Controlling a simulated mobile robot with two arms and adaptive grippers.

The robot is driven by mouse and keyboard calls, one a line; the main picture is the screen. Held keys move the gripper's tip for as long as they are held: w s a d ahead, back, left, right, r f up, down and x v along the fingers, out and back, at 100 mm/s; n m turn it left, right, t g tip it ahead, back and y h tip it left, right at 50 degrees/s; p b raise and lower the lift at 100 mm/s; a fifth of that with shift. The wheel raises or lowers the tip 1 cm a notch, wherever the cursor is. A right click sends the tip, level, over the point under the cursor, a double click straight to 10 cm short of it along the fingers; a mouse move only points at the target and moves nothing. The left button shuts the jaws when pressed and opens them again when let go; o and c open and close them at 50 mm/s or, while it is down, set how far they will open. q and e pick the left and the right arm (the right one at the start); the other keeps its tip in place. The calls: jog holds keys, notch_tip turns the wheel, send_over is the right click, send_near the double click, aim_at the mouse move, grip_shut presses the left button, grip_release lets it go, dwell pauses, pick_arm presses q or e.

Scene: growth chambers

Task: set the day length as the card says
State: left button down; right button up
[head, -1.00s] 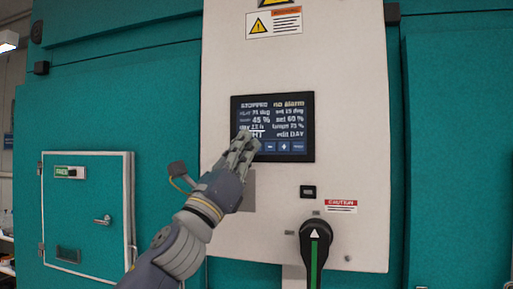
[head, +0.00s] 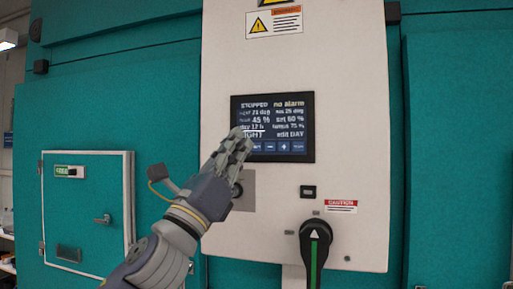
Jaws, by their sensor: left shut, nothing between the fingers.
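The control screen (head: 290,128) is a dark touch panel on the pale cabinet front. It reads "STOPPED", "no alarm", "set 60 %" and "edit DAY"; the day line seems to read 12 h, but the small text is blurred. A row of blue buttons with minus (head: 269,146) and plus (head: 284,146) runs along its bottom. My left gripper (head: 240,139) is shut and empty, its fingertips over the screen's lower left edge, hiding the leftmost button. I cannot tell whether it touches. No card with a day length is readable here. My right gripper is not in view.
Below the screen are a grey plate (head: 248,196), partly behind my left gripper, a small black square fitting (head: 308,192) and a black rotary handle (head: 316,240) with a green stripe. A small teal door (head: 86,225) with a handle is at left.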

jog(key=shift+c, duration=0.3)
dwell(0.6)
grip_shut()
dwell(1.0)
